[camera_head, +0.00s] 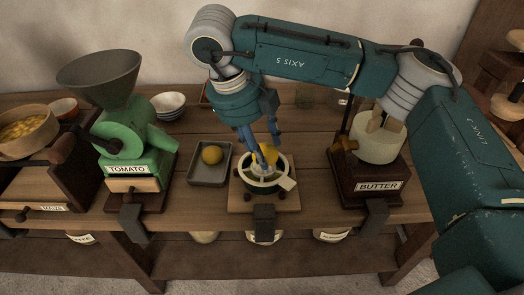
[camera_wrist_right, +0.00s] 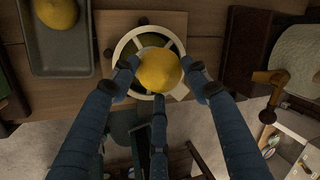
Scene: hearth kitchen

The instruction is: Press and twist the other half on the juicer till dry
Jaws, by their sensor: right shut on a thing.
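A yellow fruit half (camera_head: 270,153) is held in my right gripper (camera_head: 264,152), right over the juicer (camera_head: 284,167), a cream ring with spokes and a dark bowl on a wooden board. In the right wrist view the three fingers of the gripper (camera_wrist_right: 160,76) close around the yellow half (camera_wrist_right: 159,70), its domed side towards the camera. The juicer (camera_wrist_right: 123,46) shows behind it. Its cone and the cut face are hidden, so I cannot tell if they touch. Another yellow half (camera_head: 212,154) lies dome up in the grey tray (camera_head: 209,178). My left gripper is not in view.
A green tomato mill (camera_head: 120,135) with a funnel stands left of the tray. A butter churn or press (camera_head: 372,180) stands to the right. A stack of bowls (camera_head: 168,103) sits behind. Clamps grip the bench's front edge, and jars stand beneath.

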